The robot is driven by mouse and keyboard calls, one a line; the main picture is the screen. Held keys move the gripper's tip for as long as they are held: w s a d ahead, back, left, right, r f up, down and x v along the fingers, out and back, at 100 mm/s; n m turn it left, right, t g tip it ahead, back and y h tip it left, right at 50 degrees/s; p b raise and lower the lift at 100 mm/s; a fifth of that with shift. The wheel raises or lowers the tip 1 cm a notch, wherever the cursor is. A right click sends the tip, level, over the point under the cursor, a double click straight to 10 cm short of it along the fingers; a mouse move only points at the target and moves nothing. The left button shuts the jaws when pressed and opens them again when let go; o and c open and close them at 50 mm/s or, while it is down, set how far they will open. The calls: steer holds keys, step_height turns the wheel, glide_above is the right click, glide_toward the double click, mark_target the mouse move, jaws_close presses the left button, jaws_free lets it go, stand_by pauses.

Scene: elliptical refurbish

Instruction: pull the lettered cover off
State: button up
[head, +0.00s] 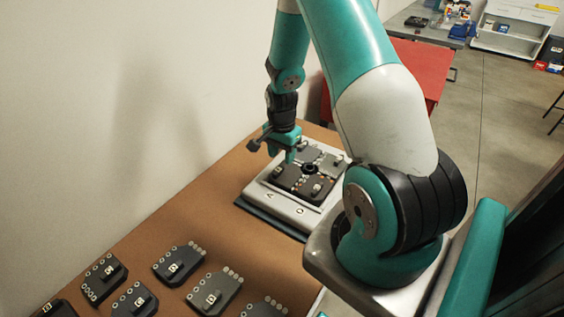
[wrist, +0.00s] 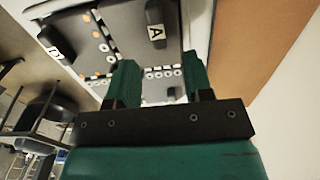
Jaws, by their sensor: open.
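My gripper (head: 288,152) is open and hangs over the back left part of a light grey device (head: 262,192). Dark covers (head: 300,180) with raised handles sit on the device; the arm partly hides its right side. In the wrist view, one dark cover has a raised handle labelled A (wrist: 156,34), just beyond my open fingers (wrist: 160,78). Another handle with a letter, seemingly D (wrist: 52,50), is at upper left. A row of pale round studs shows between the fingers. Nothing is visibly held, and I cannot tell whether the fingers touch anything.
Several loose dark lettered plates (head: 211,292) with pale studs lie at the near end of the brown table (head: 200,222). A white wall (head: 120,120) runs along the left. A red table (head: 413,75) stands behind. The tabletop between plates and device is clear.

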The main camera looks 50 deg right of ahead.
mark_target(282, 166)
steer(key=shift+f+p, duration=0.3)
steer(key=shift+f, duration=2.05)
jaws_close()
